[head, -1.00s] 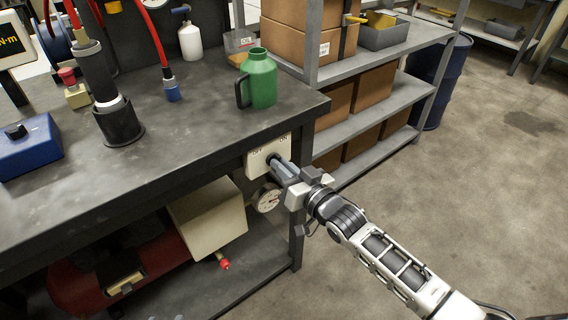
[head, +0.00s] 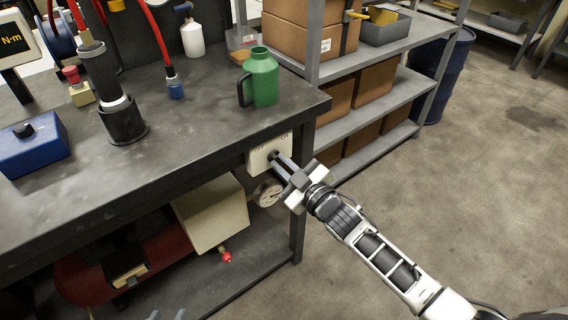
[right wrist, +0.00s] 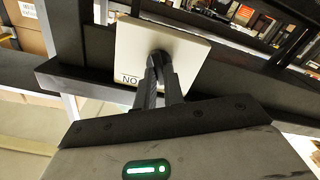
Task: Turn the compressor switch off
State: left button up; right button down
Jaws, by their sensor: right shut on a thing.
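The compressor switch is a pale plate (head: 257,160) on the front of the bench near its right corner, with a dark knob. In the right wrist view the plate (right wrist: 185,50) shows an ON label, and the dark round knob (right wrist: 160,55) sits between my fingertips. My right gripper (head: 276,157) is shut on the knob; its fingers also show in the right wrist view (right wrist: 161,78). The fingers hide much of the knob, so its exact setting is unclear. My left gripper (head: 167,315) barely shows at the bottom edge, its two tips apart and away from the switch.
A green jug (head: 261,78) stands on the bench top above the switch. A gauge (head: 267,193) and the red compressor tank (head: 80,278) with a cream box (head: 211,215) are below.

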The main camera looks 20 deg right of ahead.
dwell(0.6)
jog(key=c, duration=1.5)
grip_release()
jog(key=shift+s, duration=0.1)
jog(key=v, duration=1.5)
jog(key=shift+s, duration=0.4)
jog(key=shift+d, duration=0.15)
jog(key=s+a+f+m+g+h, duration=0.2)
jog(key=s+a+f+m+g, duration=0.4)
jog(key=s+a+f+m, duration=0.1)
jog(key=shift+s+h, duration=0.4)
jog(key=shift+s, duration=0.35)
